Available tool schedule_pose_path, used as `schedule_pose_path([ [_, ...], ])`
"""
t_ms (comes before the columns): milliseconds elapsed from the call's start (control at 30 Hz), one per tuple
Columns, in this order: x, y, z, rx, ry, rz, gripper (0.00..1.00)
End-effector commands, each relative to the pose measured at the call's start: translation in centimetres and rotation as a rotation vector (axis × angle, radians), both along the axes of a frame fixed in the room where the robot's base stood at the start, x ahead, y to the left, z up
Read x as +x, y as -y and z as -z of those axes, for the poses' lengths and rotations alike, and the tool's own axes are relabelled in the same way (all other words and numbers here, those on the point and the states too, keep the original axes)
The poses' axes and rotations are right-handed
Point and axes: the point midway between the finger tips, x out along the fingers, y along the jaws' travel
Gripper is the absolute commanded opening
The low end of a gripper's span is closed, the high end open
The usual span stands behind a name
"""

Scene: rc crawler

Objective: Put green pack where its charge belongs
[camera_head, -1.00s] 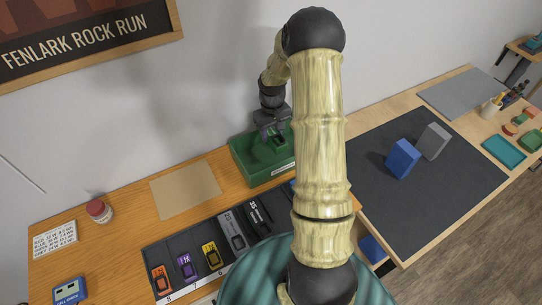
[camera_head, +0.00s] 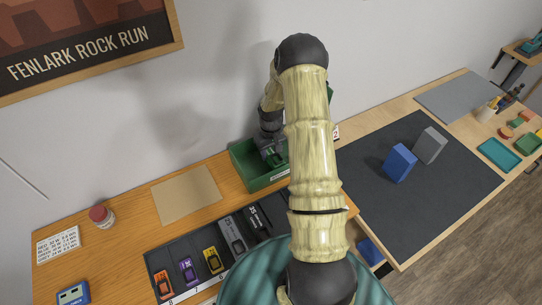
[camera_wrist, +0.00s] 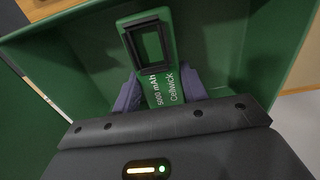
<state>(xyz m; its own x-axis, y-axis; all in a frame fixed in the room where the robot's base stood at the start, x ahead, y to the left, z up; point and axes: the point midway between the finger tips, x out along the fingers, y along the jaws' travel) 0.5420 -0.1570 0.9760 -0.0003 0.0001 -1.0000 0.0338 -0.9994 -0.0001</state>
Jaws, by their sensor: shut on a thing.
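The green pack (camera_wrist: 160,60) has a black rectangular frame on it and print reading 5000 mAh Cellwick. My gripper (camera_wrist: 160,90) is shut on it, one purple finger on each side, in the wrist view. In the head view my gripper (camera_head: 273,158) is down at the open green box (camera_head: 268,181), and the pack is hard to make out there. Green walls surround the pack in the wrist view. I cannot tell whether the pack touches the box floor. A white card with printed lines (camera_head: 58,244) lies at the table's left end.
A dark slotted tray (camera_head: 205,240) holds orange, purple, yellow, grey and black packs along the front. A blue meter (camera_head: 73,292), a red-lidded jar (camera_head: 102,216) and a bare tan mat (camera_head: 186,194) are at left. Blue (camera_head: 400,163) and grey (camera_head: 430,146) blocks stand on the right mat.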

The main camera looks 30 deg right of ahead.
Motion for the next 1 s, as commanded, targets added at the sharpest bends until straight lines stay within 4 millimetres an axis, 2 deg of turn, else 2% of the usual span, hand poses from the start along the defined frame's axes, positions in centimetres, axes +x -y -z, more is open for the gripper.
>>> schedule_pose_path([
  [233,0.0,0.0,2.7,0.0,-0.001,-0.001,0.1],
  [633,0.0,0.0,3.4,-0.001,0.001,-0.001,0.1],
  [667,0.0,0.0,3.4,-0.001,0.0,-0.001,0.45],
  [767,0.0,0.0,3.4,0.0,0.0,-0.001,0.64],
  [1000,0.0,0.0,3.3,0.0,0.0,-0.001,0.64],
])
